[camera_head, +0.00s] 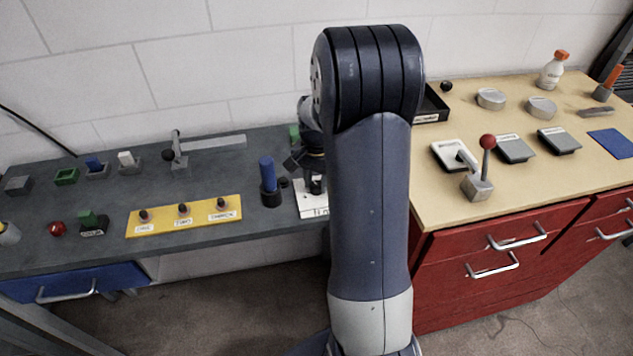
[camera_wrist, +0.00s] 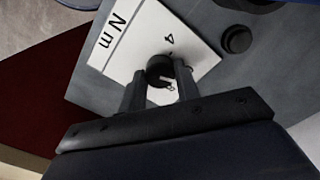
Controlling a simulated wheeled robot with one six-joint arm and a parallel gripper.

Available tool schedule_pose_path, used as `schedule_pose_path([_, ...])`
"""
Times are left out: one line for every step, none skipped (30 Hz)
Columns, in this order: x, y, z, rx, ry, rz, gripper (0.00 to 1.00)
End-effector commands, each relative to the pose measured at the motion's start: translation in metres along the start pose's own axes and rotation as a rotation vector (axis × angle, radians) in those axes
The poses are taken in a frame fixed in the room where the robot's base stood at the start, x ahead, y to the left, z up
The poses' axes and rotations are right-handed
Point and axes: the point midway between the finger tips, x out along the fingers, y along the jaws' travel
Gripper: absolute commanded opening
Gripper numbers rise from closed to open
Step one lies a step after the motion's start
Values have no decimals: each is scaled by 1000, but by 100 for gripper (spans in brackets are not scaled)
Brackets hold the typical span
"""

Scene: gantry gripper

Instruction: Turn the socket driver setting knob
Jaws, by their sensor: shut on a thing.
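A white plate (camera_wrist: 125,50) lettered "N m" with a "4" carries a round black knob (camera_wrist: 158,70) with a light pointer mark. My gripper (camera_wrist: 160,76) has one finger on each side of this knob and is shut on it. In the head view the plate (camera_head: 313,212) lies at the right end of the grey bench, with my gripper (camera_head: 315,186) over it. My arm hides part of the plate there, and the knob cannot be made out in that view.
A blue upright cylinder (camera_head: 267,174) on a dark base stands just left of the plate. A yellow panel (camera_head: 160,223) with three small knobs lies farther left. A tan-topped red cabinet (camera_head: 500,262) with a red-balled lever (camera_head: 487,142) stands on the right.

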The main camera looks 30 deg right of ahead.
Motion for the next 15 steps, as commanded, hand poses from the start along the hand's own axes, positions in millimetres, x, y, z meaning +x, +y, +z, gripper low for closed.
schedule_pose_path([0, 0, 0, 44, 1, -1, 8])
schedule_pose_path([0, 0, 0, 72, 1, -1, 8])
schedule_pose_path([0, 0, 0, 110, 1, -1, 8])
schedule_pose_path([0, 0, 0, 139, 1, -1, 8])
schedule_pose_path([0, 0, 0, 167, 1, -1, 8])
schedule_pose_path([0, 0, 0, 205, 1, -1, 8])
schedule_pose_path([0, 0, 0, 234, 1, -1, 8])
schedule_pose_path([0, 0, 0, 262, 1, -1, 8])
schedule_pose_path([0, 0, 0, 300, 1, -1, 8])
schedule_pose_path([0, 0, 0, 329, 0, -1, 8])
schedule_pose_path([0, 0, 0, 357, 0, 0, 8])
schedule_pose_path([0, 0, 0, 395, 0, 0, 8])
schedule_pose_path([0, 0, 0, 423, 0, 0, 8])
schedule_pose_path([0, 0, 0, 450, 0, 0, 8])
schedule_pose_path([0, 0, 0, 486, 0, 0, 8])
